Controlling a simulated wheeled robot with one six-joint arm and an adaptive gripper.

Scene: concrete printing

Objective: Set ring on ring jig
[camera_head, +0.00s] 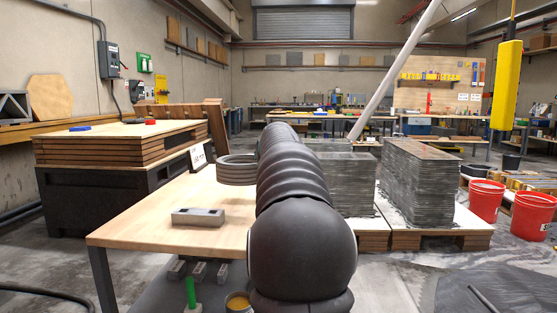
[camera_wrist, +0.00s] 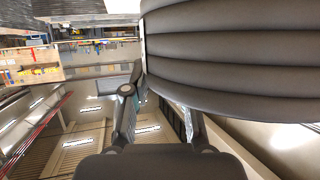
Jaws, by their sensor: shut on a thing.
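The ring (camera_head: 237,168) is grey and layered, with a ribbed outer wall. In the head view it is left of my arm over the far part of the wooden table, its right side hidden by the arm. In the wrist view the ring (camera_wrist: 235,62) fills the upper right, close to the camera. My gripper (camera_wrist: 158,98) is shut on the ring's wall, one finger visible outside it and the other partly hidden behind it. In the head view my arm hides the gripper. I cannot make out the ring jig for certain.
A grey block (camera_head: 198,217) lies on the wooden table (camera_head: 150,222). A small sign (camera_head: 198,157) stands near the ring. Stacked boards (camera_head: 120,150) are at left, grey slab stacks (camera_head: 420,182) on pallets at right, red buckets (camera_head: 486,200) beyond. Much of the tabletop's front left is clear.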

